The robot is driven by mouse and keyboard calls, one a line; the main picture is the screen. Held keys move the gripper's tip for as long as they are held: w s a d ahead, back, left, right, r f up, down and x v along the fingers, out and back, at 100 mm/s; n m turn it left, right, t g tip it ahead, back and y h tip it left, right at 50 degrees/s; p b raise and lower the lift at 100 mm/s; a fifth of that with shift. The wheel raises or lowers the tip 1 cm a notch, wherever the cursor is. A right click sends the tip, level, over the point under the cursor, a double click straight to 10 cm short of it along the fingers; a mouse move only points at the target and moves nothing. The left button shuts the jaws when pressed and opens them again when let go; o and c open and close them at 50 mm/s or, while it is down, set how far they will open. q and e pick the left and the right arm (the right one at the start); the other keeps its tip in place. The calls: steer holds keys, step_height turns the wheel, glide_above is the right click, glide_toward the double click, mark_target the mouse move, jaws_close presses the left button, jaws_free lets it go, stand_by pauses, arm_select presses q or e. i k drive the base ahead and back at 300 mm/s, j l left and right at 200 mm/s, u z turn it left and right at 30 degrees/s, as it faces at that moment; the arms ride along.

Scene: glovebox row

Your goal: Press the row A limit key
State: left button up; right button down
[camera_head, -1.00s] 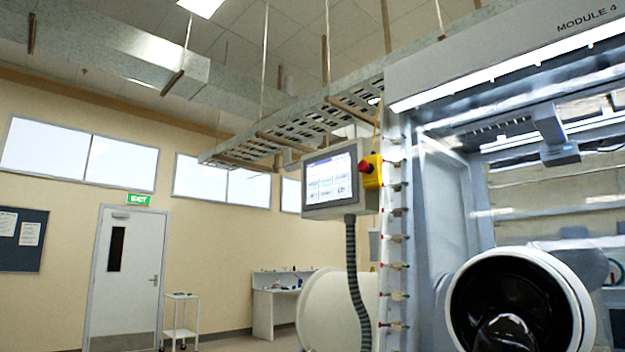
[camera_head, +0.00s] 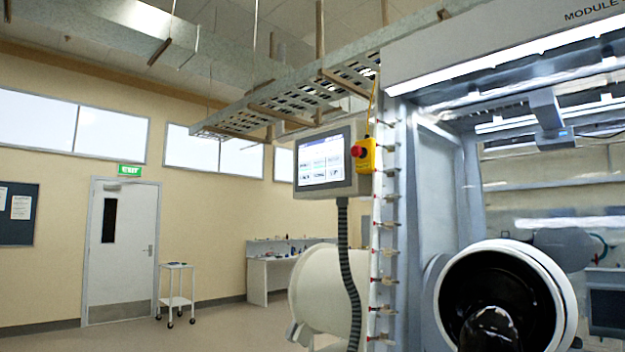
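A grey-framed touch panel (camera_head: 325,162) hangs at the left edge of the glovebox module, above a dark ribbed conduit. Its lit screen shows several small tiles, too small to read, so I cannot tell which one is the row A limit key. A red emergency stop button (camera_head: 357,151) on a yellow box (camera_head: 366,157) sits just right of the panel. Neither of my grippers shows in the head view.
The glovebox module (camera_head: 480,70) with a round black glove port (camera_head: 497,300) fills the right side. A white rounded housing (camera_head: 322,290) stands below the panel. A small white trolley (camera_head: 175,300) is near the door (camera_head: 122,245). The floor at left is clear.

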mark_target(306, 177)
steer(key=i+j+z, duration=0.15)
steer(key=z, duration=0.3)
steer(key=i+j+z, duration=0.15)
steer(key=z, duration=0.3)
steer(key=i+j+z, duration=0.1)
steer(key=j, duration=0.35)
steer(key=i+j+z, duration=0.15)
steer(key=j, duration=0.35)
steer(key=i+j+z, duration=0.1)
steer(key=j, duration=0.35)
steer(key=i+j+z, duration=0.15)
steer(key=j, duration=0.35)
steer(key=i+j+z, duration=0.1)
steer(key=j, duration=0.45)
steer(key=i+j, duration=0.1)
steer(key=j, duration=0.4)
steer(key=i+j, duration=0.1)
steer(key=j, duration=0.4)
steer(key=i+j, duration=0.15)
steer(key=j, duration=0.35)
steer(key=i+j, duration=0.1)
steer(key=j, duration=0.4)
steer(key=i+j, duration=0.1)
steer(key=j, duration=0.4)
steer(key=z, duration=0.05)
